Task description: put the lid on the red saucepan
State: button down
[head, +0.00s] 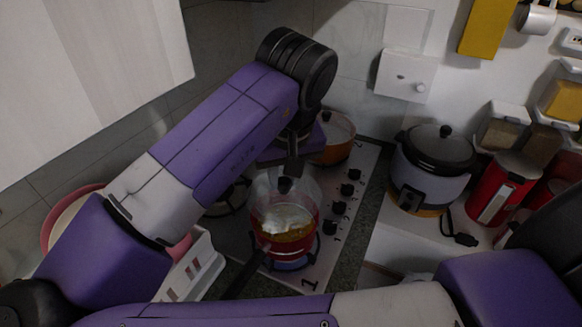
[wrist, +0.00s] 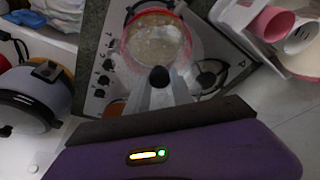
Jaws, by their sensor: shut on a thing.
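The red saucepan (head: 268,236) stands on the stove with its dark handle toward the lower left, and has food inside. It shows in the wrist view (wrist: 187,42) as a red ring. A clear glass lid (head: 304,187) with a black knob (head: 284,184) is over the saucepan; the food shows through it. My gripper (head: 288,172) is shut on the knob from above. In the wrist view the knob (wrist: 159,76) is at the fingertips, and the lid looks offset from the pan toward my gripper. I cannot tell how large the gap to the rim is.
An orange pot (head: 338,150) stands on the back of the stove (head: 345,230). A rice cooker (head: 430,180) and red canisters (head: 500,188) are at right. A white rack (head: 190,270) is left of the stove. My arm crosses the left side.

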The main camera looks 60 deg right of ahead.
aim_at(285, 193)
jog(key=shift+w+d+f, duration=0.1)
jog(key=shift+f, duration=0.15)
notch_tip(285, 193, down, 3)
jog(key=b, duration=0.3)
jog(key=shift+f+b, duration=0.2)
jog(key=shift+b, duration=0.2)
jog(key=shift+f, duration=0.45)
jog(key=shift+f, duration=0.4)
dwell(0.6)
jog(key=c, duration=0.6)
grip_release()
jog(key=shift+o, duration=0.2)
jog(key=shift+r, duration=0.1)
